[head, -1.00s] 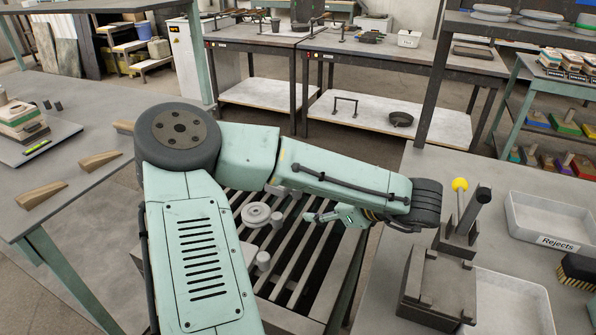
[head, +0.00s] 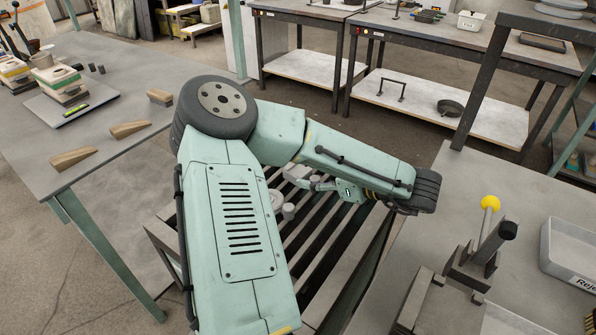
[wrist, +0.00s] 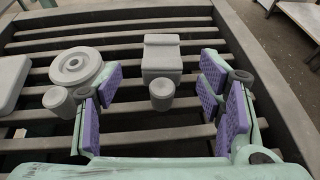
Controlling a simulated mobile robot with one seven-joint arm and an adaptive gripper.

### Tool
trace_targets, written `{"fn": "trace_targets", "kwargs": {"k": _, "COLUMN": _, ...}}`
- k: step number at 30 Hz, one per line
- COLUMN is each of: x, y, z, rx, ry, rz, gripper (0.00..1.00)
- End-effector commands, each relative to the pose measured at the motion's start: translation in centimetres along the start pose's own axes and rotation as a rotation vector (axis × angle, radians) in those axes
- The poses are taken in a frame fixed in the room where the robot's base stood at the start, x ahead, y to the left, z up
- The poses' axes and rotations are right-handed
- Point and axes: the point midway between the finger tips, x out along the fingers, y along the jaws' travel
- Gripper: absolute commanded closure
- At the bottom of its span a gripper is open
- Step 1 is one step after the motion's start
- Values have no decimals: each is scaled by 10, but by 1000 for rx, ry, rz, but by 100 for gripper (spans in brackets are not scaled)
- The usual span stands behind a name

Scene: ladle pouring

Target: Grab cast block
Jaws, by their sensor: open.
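The cast block (wrist: 161,64) is a grey, roughly rectangular casting lying on a slatted metal grate (wrist: 136,136) in the wrist view. My gripper (wrist: 163,88) is open, with purple pads on both sides. The block lies ahead of the pads, between their left and right lines, and no contact shows. In the head view my gripper (head: 313,181) is low over the grate, small and partly hidden by my arm.
A round grey wheel casting (wrist: 76,66), another short cylinder (wrist: 59,101) and a flat slab (wrist: 11,82) lie left of the block. In the head view, a table with wooden wedges (head: 88,157) stands left, and a bench with a Rejects tray (head: 571,250) stands right.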

Motion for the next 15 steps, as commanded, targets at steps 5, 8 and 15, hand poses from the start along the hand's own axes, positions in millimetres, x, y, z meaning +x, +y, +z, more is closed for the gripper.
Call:
{"fn": "trace_targets", "kwargs": {"k": 5, "x": 20, "y": 0, "z": -1, "rx": -1, "ry": 5, "rz": 4, "gripper": 38}}
{"fn": "trace_targets", "kwargs": {"k": 8, "x": 33, "y": -1, "z": -1, "rx": -1, "ry": 3, "rz": 4, "gripper": 38}}
{"fn": "trace_targets", "kwargs": {"k": 15, "x": 52, "y": -2, "z": -2, "rx": 0, "ry": 0, "rz": 0, "gripper": 38}}
